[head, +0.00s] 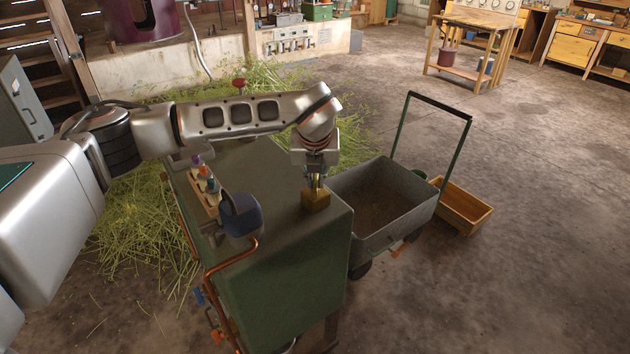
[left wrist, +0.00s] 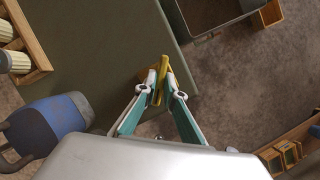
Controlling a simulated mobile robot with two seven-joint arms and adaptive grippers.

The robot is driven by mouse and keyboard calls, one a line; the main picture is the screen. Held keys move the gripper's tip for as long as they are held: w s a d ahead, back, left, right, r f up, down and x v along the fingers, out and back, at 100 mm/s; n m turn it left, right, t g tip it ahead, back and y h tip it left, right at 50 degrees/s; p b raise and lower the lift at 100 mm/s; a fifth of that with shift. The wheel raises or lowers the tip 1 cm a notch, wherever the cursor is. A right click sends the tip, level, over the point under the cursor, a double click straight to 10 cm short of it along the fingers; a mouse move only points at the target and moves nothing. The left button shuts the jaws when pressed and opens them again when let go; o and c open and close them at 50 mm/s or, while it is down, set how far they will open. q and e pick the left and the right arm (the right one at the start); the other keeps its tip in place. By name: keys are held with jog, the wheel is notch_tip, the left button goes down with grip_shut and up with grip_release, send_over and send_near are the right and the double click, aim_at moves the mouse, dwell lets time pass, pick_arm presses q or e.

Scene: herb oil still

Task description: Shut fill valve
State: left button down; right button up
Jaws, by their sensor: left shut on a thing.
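A brass-coloured, block-shaped fitting (head: 316,201) sits on the top of the green tank (head: 290,285), near its right edge. It may be the fill valve, but I see no label on it. My left gripper (head: 315,181) points down from above and is shut at its upper part. In the left wrist view the two fingers (left wrist: 161,92) close on a narrow yellow bar (left wrist: 164,70), with more yellow partly hidden behind the fingertips. I cannot tell the bar's open or shut setting. My right gripper is in neither view.
A grey cart (head: 382,200) and a wooden crate (head: 462,208) stand at right.

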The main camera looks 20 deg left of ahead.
pick_arm(q)
jog(key=n+y, duration=0.1)
jog(key=n, duration=0.2)
jog(key=shift+w+d+n, duration=0.1)
jog(key=shift+n, duration=0.3)
jog(key=shift+n+g+y, duration=0.7)
jog(key=shift+n, duration=1.2)
jog(key=c, duration=2.1)
grip_release()
jog(key=shift+c, duration=0.2)
jog(key=v, duration=1.2)
jog(key=shift+w+d, duration=0.1)
jog(key=shift+w, duration=0.05)
